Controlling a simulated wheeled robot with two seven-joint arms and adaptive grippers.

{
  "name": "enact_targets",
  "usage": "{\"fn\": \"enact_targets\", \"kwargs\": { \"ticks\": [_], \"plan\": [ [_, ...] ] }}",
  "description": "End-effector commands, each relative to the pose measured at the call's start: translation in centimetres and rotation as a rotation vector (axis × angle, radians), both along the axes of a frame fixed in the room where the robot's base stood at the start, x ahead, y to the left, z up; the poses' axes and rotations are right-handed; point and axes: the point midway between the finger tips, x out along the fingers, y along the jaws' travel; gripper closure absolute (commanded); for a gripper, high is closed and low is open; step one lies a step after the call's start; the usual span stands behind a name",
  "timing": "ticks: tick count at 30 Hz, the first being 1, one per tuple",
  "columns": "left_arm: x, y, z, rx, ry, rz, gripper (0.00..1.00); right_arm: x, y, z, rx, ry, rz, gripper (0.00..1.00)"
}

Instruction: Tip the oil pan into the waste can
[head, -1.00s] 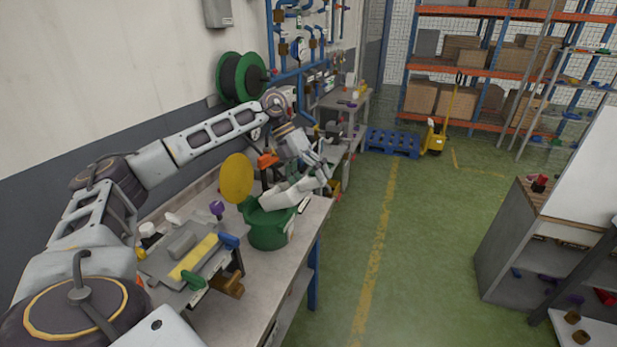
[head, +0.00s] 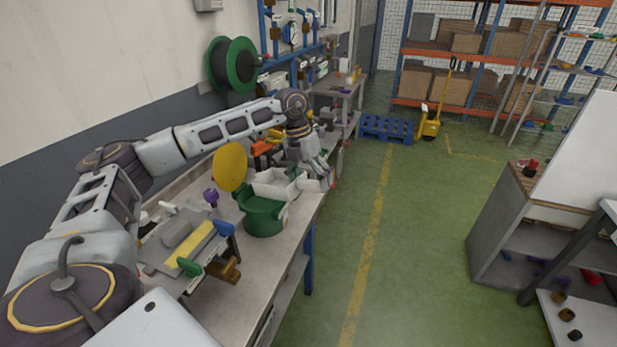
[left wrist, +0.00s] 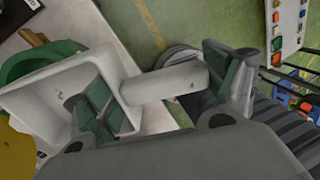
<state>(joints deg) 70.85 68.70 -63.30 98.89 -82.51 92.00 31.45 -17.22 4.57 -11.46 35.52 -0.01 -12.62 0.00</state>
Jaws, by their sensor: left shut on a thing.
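The oil pan (head: 275,184) is a small white box-shaped pan, just above and behind the rim of the green waste can (head: 264,218). It looks nearly level, open side up; I see no dark oil on the inner faces that show. My left gripper (head: 318,176) is shut on the pan's round handle (left wrist: 165,83), which shows between the fingers in the left wrist view. In that view the can's green rim (left wrist: 38,60) lies beyond the pan. My right gripper is out of view.
The bench (head: 255,270) also carries a grey fixture with a yellow strip (head: 192,251), a purple knob (head: 211,197) and orange parts (head: 262,148) behind the can. A green reel (head: 232,65) hangs on the wall. The floor right of the bench is clear.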

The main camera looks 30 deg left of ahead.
Motion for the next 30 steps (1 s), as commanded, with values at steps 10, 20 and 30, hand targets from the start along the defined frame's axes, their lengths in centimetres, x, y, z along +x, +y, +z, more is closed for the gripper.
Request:
{"fn": "enact_targets", "kwargs": {
  "ticks": [10,20,30],
  "plan": [
    [0.0,-0.8,-1.5,0.116,0.003,-0.002,0.54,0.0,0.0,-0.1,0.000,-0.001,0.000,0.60],
    [0.1,-1.5,-2.8,0.219,0.007,-0.002,0.54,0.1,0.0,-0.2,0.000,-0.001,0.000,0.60],
    [0.1,-1.7,-3.4,0.265,0.008,0.000,0.54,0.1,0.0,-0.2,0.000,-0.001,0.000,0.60]
  ]
}}
